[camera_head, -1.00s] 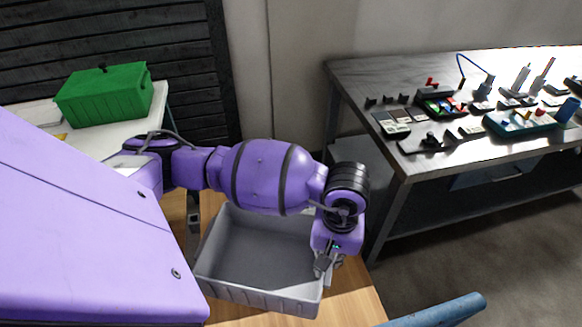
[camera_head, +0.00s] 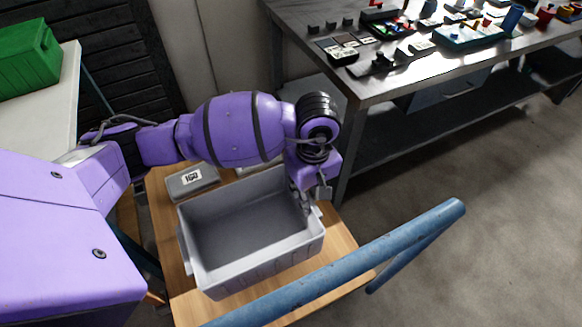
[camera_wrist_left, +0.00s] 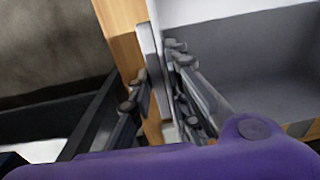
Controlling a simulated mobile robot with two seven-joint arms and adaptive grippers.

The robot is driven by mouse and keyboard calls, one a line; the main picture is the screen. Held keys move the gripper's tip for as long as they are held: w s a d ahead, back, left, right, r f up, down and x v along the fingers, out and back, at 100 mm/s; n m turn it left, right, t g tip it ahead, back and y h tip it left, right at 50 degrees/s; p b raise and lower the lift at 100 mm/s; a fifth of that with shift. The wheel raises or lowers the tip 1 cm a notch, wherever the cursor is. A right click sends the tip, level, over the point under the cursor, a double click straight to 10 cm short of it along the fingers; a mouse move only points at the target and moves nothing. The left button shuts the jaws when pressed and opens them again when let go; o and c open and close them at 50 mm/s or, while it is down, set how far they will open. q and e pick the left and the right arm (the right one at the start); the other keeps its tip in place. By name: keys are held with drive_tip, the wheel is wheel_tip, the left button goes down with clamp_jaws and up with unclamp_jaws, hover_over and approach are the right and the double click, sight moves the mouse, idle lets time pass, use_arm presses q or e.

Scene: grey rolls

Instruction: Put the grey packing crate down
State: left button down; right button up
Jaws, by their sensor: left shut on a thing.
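The grey packing crate (camera_head: 262,273) is an open, empty-looking bin over a small wooden table (camera_head: 343,243) in the head view. My left gripper (camera_head: 311,203) is shut on the crate's right wall near the rim. In the left wrist view, the fingers (camera_wrist_left: 158,72) sit on either side of the crate's wall, with the grey interior (camera_wrist_left: 275,65) to the right. The crate looks about level. I cannot tell whether its base touches the table. My right gripper is not in view.
A grey box with a white label (camera_head: 192,181) lies on the wooden table behind the crate. A blue rail (camera_head: 350,263) crosses in front. A metal workbench (camera_head: 375,88) with parts stands at the back right. A green box (camera_head: 22,68) sits on a white table at the left.

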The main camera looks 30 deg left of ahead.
use_arm(q)
drive_tip(key=shift+f, duration=2.45)
drive_tip(key=shift+f+b, duration=0.2)
drive_tip(key=shift+b, duration=0.1)
drive_tip(key=c, duration=1.6)
unclamp_jaws()
drive_tip(key=shift+c, duration=0.2)
drive_tip(key=r, duration=0.6)
drive_tip(key=r+p, duration=0.1)
drive_tip(key=r, duration=0.5)
drive_tip(key=shift+w+d+r, duration=0.15)
drive_tip(key=shift+w+r, duration=0.05)
drive_tip(key=shift+r, duration=0.05)
